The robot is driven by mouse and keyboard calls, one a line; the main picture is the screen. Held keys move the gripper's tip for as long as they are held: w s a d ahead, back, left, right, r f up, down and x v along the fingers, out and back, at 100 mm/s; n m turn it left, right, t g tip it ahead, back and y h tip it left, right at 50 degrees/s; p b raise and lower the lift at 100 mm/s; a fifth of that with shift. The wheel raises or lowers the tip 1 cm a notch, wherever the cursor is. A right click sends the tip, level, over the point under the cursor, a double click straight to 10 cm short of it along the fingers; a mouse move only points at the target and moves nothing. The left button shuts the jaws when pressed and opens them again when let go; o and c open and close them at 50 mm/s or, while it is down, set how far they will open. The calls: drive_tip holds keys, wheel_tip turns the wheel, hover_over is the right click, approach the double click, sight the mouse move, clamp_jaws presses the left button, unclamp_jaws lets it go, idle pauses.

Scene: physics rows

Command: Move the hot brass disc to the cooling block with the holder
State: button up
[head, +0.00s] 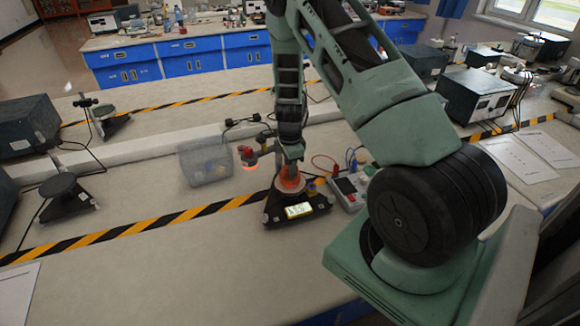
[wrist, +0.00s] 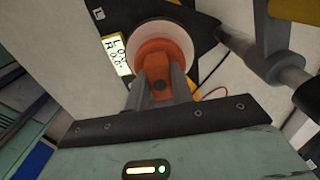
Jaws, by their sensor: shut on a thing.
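My gripper (head: 291,164) points down over a black instrument (head: 273,212) with a lit display. In the wrist view my gripper (wrist: 159,84) is shut on an orange-red rounded piece (wrist: 163,52), which may be the holder or the hot disc; I cannot tell which. The piece is over a pale round plate (wrist: 178,33) on the instrument; the fingers hide whether it touches. Left of my gripper in the head view, a small dark fixture with a red top (head: 247,152) has a glowing orange-red underside (head: 250,167). I cannot identify the cooling block for certain.
A clear plastic bin (head: 205,162) stands left of the glowing fixture. A dark round-topped stand (head: 62,187) is farther left. A grey meter with cables (head: 348,191) sits close on the right. Black-and-yellow tape (head: 140,231) crosses the bench; bare bench lies in front.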

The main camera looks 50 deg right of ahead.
drive_tip(key=shift+f+b, duration=0.45)
drive_tip(key=shift+f, duration=0.15)
idle(1.1)
drive_tip(key=shift+r, duration=0.2)
drive_tip(key=shift+r+p, duration=0.45)
drive_tip(key=shift+p, duration=0.05)
drive_tip(key=shift+r, duration=0.1)
drive_tip(key=shift+r+p, duration=0.4)
drive_tip(key=shift+r, duration=0.05)
drive_tip(key=shift+d+f, duration=0.1)
drive_tip(key=shift+s+d+b, duration=0.4)
drive_tip(key=shift+s+d, duration=0.5)
drive_tip(key=shift+d, duration=0.3)
drive_tip(key=shift+s+d+b, duration=0.35)
drive_tip(key=shift+s+d, duration=0.5)
drive_tip(key=shift+d, duration=0.3)
